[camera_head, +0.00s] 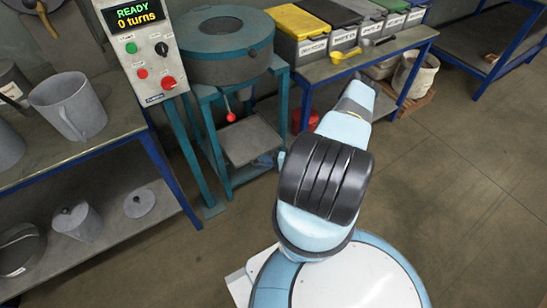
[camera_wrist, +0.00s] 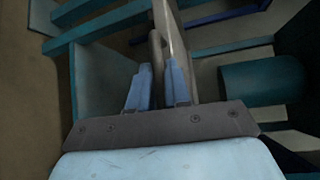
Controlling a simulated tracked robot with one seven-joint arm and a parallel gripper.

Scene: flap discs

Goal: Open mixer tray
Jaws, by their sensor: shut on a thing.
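The mixer is a round grey-teal drum (camera_head: 222,45) on a teal stand, with a short lever ending in a red ball (camera_head: 231,117) below it. A flat grey tray (camera_head: 250,138) sits under the drum, low in the stand. In the wrist view, my gripper (camera_wrist: 160,72) has its two blue fingers close together around a slim grey bar (camera_wrist: 156,48). I cannot tell for sure which part of the mixer this bar belongs to. In the head view, my arm covers most of the gripper.
A control box (camera_head: 140,45) reads "READY 0 turns". A bench with a grey jug (camera_head: 70,105) is at the left. Labelled bins (camera_head: 298,35) and a yellow scoop (camera_head: 345,55) are on a table behind. The floor at right (camera_head: 455,170) is clear.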

